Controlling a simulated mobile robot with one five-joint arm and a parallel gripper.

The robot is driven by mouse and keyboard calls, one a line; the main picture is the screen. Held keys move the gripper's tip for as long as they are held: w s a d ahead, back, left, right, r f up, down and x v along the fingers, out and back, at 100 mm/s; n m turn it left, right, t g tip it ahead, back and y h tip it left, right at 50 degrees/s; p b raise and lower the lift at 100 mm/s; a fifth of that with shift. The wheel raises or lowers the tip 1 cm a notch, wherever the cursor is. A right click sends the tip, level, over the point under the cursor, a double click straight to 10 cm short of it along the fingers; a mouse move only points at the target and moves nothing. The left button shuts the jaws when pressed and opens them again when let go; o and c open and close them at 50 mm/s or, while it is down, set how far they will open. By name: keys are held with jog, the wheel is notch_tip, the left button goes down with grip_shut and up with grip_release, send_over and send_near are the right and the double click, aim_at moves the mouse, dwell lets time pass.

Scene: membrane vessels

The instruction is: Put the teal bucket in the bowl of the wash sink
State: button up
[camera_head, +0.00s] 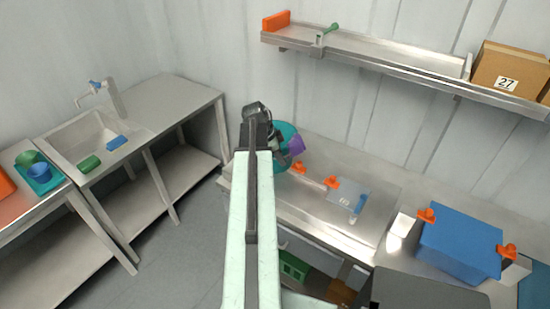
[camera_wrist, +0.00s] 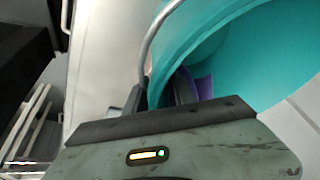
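The teal bucket (camera_head: 284,130) is at the left end of the right-hand steel bench, partly hidden behind my arm. A purple thing (camera_head: 296,145) shows against it. My gripper (camera_head: 257,118) is at the bucket's left side. In the wrist view the bucket (camera_wrist: 250,50) fills the upper right, and my gripper's fingers (camera_wrist: 158,95) lie close on both sides of its wall, seemingly shut on it. A purple patch (camera_wrist: 203,87) shows beyond the wall. I cannot tell whether the bucket touches the bench. The wash sink (camera_head: 85,140) is at the left, its bowl visible.
A green sponge (camera_head: 89,163) and a blue one (camera_head: 116,142) lie on the sink's edges. A teal tray with cups (camera_head: 40,174) is left of it. A blue box (camera_head: 459,243) with orange clamps stands at right. A wall shelf (camera_head: 400,65) runs above. Floor is open between the benches.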

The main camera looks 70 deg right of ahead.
grip_shut()
dwell(1.4)
